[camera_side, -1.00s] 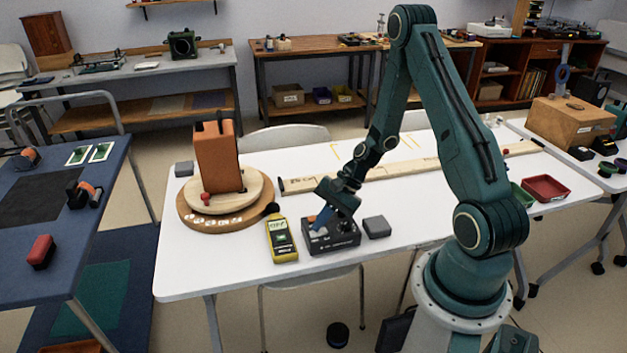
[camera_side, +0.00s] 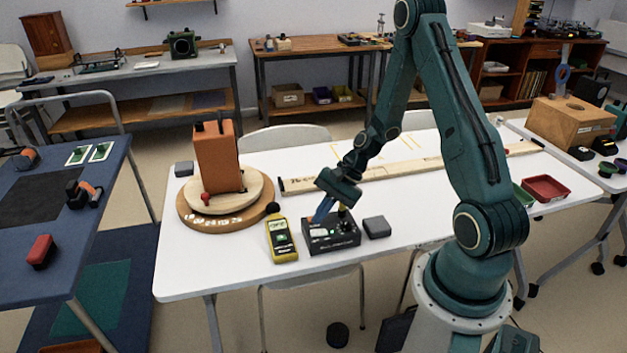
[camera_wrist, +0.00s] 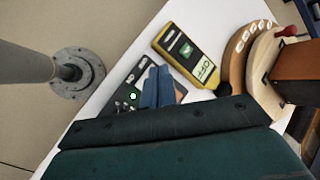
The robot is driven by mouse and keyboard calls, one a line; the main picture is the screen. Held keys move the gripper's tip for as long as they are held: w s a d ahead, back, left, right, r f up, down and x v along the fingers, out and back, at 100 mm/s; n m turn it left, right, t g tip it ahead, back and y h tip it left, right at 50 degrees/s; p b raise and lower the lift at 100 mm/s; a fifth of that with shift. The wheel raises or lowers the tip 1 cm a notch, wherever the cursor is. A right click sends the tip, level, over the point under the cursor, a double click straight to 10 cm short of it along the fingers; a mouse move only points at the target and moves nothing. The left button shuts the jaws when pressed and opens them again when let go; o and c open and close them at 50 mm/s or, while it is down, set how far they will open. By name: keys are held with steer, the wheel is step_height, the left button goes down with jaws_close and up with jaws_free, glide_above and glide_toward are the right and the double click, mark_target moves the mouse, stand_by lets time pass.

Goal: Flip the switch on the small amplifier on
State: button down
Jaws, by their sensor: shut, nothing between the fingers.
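The small amplifier (camera_side: 345,240) is a black box near the front edge of the white table, with a panel and knobs on top. My gripper (camera_side: 319,216) is above its left part, blue fingers together and empty, pointing down. In the wrist view the closed fingers (camera_wrist: 157,88) cover part of the amplifier (camera_wrist: 122,104). A small orange part (camera_wrist: 180,92), perhaps the switch, shows beside the fingertips; its position cannot be told. A bright green-white dot (camera_wrist: 133,96) shows on the panel. I cannot tell whether the fingertips touch the amplifier.
A yellow meter (camera_side: 282,242) lies left of the amplifier, and a small grey box (camera_side: 377,227) sits right of it. An orange-brown speaker box (camera_side: 219,160) stands on a round wooden turntable (camera_side: 235,217). A long wooden ruler (camera_side: 400,170) lies behind.

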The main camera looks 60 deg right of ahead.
mark_target(318, 231)
steer(key=shift+w+a+r, duration=0.1)
steer(key=shift+w+r, duration=0.05)
steer(key=shift+r, duration=1.15)
steer(key=shift+a+r+n, duration=0.2)
steer(key=shift+r+n, duration=0.2)
steer(key=shift+r, duration=0.2)
steer(key=s+a+r+n+h, duration=0.25)
steer(key=r+n, duration=0.25)
steer(key=r, duration=0.3)
steer(key=s+a+r+n+h, duration=0.2)
steer(key=s+a+r+n, duration=0.15)
steer(key=r, duration=0.45)
steer(key=s+a+r+n+t+h, duration=0.1)
steer(key=s+a+r+n+h, duration=0.1)
steer(key=s+r+n, duration=0.4)
steer(key=shift+s+a+r+t, duration=0.3)
steer(key=shift+s+a+r, duration=0.45)
steer(key=shift+s+r, duration=1.1)
steer(key=shift+s+f+n, duration=0.25)
steer(key=shift+s+f, duration=0.1)
steer(key=shift+f, duration=0.1)
